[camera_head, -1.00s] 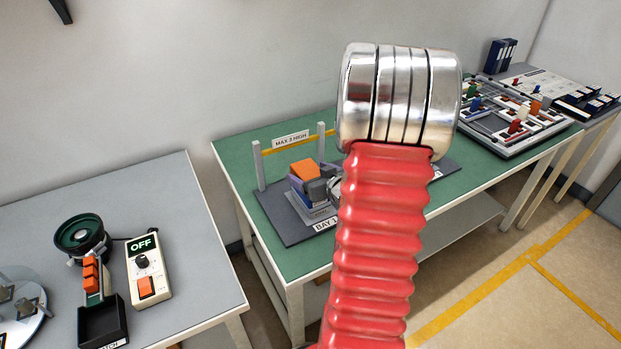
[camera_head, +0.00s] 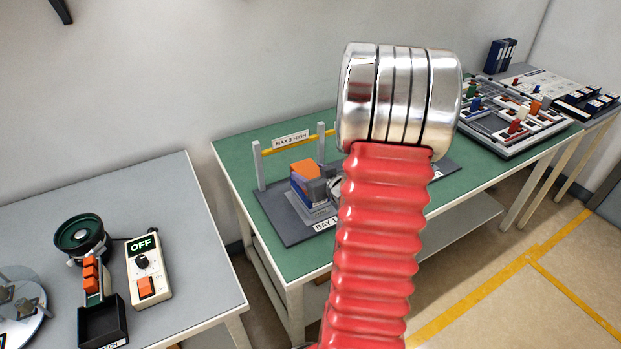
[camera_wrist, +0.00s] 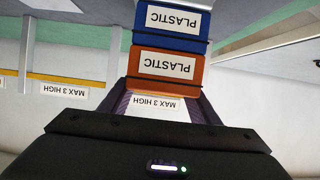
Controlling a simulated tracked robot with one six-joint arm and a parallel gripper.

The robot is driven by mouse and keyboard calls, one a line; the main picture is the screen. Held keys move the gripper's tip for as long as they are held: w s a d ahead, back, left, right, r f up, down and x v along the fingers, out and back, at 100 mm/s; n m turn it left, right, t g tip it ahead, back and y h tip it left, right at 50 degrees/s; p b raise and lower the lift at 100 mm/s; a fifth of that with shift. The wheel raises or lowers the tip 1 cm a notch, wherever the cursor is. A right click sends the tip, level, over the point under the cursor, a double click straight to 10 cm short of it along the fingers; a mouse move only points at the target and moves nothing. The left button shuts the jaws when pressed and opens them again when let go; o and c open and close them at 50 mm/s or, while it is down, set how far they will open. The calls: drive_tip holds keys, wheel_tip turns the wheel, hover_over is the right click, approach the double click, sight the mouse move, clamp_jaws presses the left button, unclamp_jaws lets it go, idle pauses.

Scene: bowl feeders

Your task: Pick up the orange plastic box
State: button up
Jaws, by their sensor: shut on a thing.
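The orange plastic box (camera_wrist: 165,70) is in the wrist view, which is upside down, with a white PLASTIC label. A blue box (camera_wrist: 172,27) with the same label adjoins it, on the underside of the orange one. My gripper (camera_wrist: 163,98) has a dark finger on each side of the orange box and is shut on it. In the head view, the orange top (camera_head: 304,167) shows above the blue side (camera_head: 298,188) at the bay 1 place. My gripper (camera_head: 322,184) reaches in from the right, partly hidden behind my arm. I cannot see a gap between the boxes.
A yellow bar (camera_head: 290,146) between grey posts, signed MAX 3 HIGH, stands behind the stack. The grey base plate (camera_head: 285,228) lies on the green table (camera_head: 232,150). My arm hides the right part of the plate. A grey table with a feeder control box (camera_head: 148,268) is at left.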

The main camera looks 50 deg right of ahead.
sight(310, 172)
drive_tip(key=shift+r, duration=0.1)
drive_tip(key=shift+r, duration=4.95)
